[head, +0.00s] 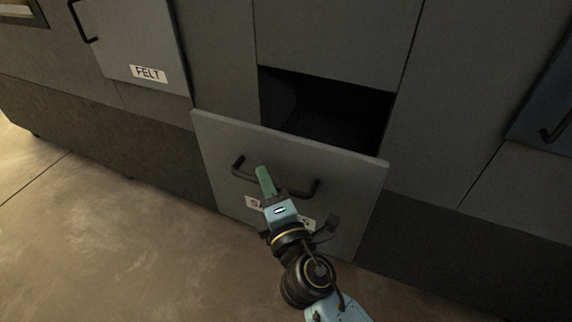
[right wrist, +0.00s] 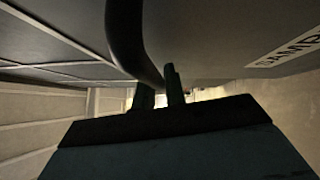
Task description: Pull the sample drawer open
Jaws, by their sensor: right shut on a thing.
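The sample drawer (head: 345,181) is a grey panel low in the cabinet, standing out from it with a dark opening showing above and behind it. Its black bar handle (head: 306,190) runs across the front, above a white label partly hidden by my arm. My right gripper (head: 265,178), with green fingers, is at the handle's middle and shut on it. In the right wrist view the dark handle (right wrist: 129,45) curves down to the fingers (right wrist: 158,88), and part of the label (right wrist: 290,48) shows at the right. My left gripper is not in view.
A panel labelled FELT (head: 149,73) with a black handle is at the upper left. A dark blue panel (head: 545,105) with a handle is at the far right. The brown floor (head: 110,240) in front of the cabinet is clear at the left.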

